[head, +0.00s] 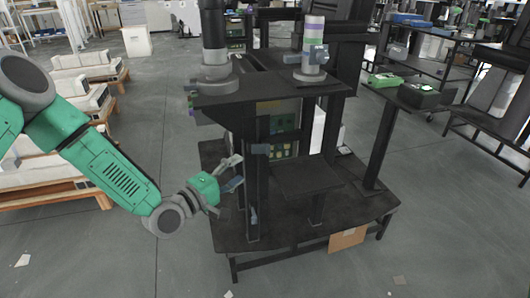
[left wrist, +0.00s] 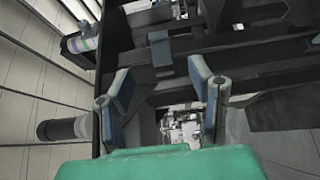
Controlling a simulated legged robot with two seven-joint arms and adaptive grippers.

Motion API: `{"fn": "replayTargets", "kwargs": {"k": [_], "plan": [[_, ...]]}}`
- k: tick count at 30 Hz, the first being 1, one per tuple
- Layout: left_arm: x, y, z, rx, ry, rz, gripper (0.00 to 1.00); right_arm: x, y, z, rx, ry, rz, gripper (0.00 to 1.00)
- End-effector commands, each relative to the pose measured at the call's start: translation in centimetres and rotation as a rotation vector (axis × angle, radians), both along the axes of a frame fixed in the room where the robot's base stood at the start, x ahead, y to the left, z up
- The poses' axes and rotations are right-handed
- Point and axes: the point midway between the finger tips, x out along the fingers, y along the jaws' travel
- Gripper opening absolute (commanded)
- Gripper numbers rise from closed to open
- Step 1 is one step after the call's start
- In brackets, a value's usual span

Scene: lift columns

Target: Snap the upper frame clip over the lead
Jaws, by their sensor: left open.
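A small blue-grey clip (head: 260,149) sits on the dark upright frame (head: 246,180), at about the height of my left gripper. A similar blue-grey block, which looks like this clip, shows in the left wrist view (left wrist: 160,48) beyond and between my fingers. My left gripper (head: 236,172) is open and empty, just left of the frame and a little below the clip. Its two blue-padded fingers stand apart in the left wrist view (left wrist: 160,82). A lower blue-grey piece (head: 253,215) is near the frame's foot. I cannot make out the lead. My right gripper is out of view.
The frame stands on a dark platform (head: 290,228). A dark cylinder (head: 214,45) and a striped cylinder (head: 314,45) stand on its top plate (head: 262,88). A flat dark shelf (head: 306,178) juts out right of the clip. Open floor (head: 120,260) lies to the left.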

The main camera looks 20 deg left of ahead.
Motion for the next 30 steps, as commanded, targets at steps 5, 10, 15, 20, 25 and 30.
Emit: {"fn": "replayTargets", "kwargs": {"k": [5, 10, 15, 20, 25, 30], "plan": [[3.5, -1.8, -0.1, 0.003, -0.003, -0.003, 0.48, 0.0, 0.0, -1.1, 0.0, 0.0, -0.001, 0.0], [6.7, -3.0, -0.2, 0.0, -0.002, -0.003, 0.48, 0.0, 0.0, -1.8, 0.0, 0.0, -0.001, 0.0], [9.1, -4.0, -0.2, 0.001, -0.001, -0.001, 0.48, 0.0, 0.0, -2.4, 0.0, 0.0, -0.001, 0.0], [10.1, -4.6, -0.1, 0.0, -0.001, -0.002, 0.48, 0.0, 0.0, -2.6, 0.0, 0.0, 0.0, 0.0], [10.4, -4.7, 0.0, 0.0, 0.0, -0.001, 0.48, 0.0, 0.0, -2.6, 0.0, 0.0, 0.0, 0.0], [10.4, -4.7, 0.0, 0.0, 0.0, -0.001, 0.41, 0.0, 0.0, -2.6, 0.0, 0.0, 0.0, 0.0]]}}
